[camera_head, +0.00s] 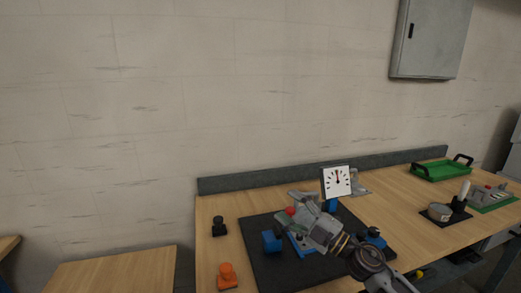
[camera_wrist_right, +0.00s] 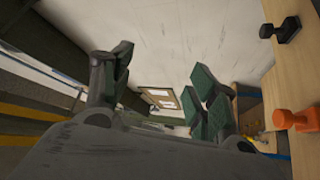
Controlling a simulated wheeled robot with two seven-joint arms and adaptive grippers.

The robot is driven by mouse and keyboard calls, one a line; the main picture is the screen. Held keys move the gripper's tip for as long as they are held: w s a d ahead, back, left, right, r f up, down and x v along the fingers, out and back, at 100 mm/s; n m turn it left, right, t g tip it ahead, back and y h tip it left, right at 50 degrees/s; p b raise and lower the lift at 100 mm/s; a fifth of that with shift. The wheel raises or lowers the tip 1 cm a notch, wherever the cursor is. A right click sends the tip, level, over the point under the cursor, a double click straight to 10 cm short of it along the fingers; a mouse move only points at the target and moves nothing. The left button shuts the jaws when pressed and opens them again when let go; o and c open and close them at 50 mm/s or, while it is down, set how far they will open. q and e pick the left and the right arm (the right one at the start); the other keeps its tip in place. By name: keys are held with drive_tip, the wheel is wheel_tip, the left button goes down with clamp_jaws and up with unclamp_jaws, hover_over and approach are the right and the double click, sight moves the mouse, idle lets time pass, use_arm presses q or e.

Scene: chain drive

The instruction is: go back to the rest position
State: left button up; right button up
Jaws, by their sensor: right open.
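My right arm comes in from the lower right in the head view, with my right gripper (camera_head: 303,205) above the dark mat (camera_head: 262,230). In the right wrist view the fingers of my right gripper (camera_wrist_right: 160,82) are spread wide apart with nothing between them. On the mat are a blue block (camera_head: 272,242) and other blue parts, partly hidden behind my arm. A white dial with black marks (camera_head: 337,181) stands just behind my gripper. My left gripper is in neither view.
A black knobbed piece (camera_head: 219,228) and an orange one (camera_head: 228,277) stand on the wooden bench left of the mat; the wrist view shows the black piece (camera_wrist_right: 281,30) and the orange piece (camera_wrist_right: 296,119). A green tray (camera_head: 440,172) lies far right. The bench's back left is clear.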

drive_tip(key=s+d+f+m+t+h, duration=0.1)
drive_tip(key=s+d+f+m+h, duration=0.3)
drive_tip(key=d+f+m+h, duration=1.2)
drive_tip(key=s+a+f+m+g, duration=0.1)
drive_tip(key=s+f+m+g, duration=0.2)
drive_tip(key=s+f+g, duration=0.65)
drive_tip(key=s+a+f+m+g, duration=0.15)
drive_tip(key=s+f, duration=0.55)
drive_tip(key=s, duration=0.7)
wheel_tip(320, 180, down, 32)
drive_tip(key=s+d+g, duration=0.1)
drive_tip(key=s, duration=0.1)
drive_tip(key=s+d+f, duration=0.3)
drive_tip(key=s+f, duration=0.7)
drive_tip(key=s+d+f+g, duration=0.1)
drive_tip(key=s+d+f, duration=0.2)
drive_tip(key=s+f, duration=0.7)
drive_tip(key=shift+s+h, duration=0.3)
drive_tip(key=shift+s, duration=0.5)
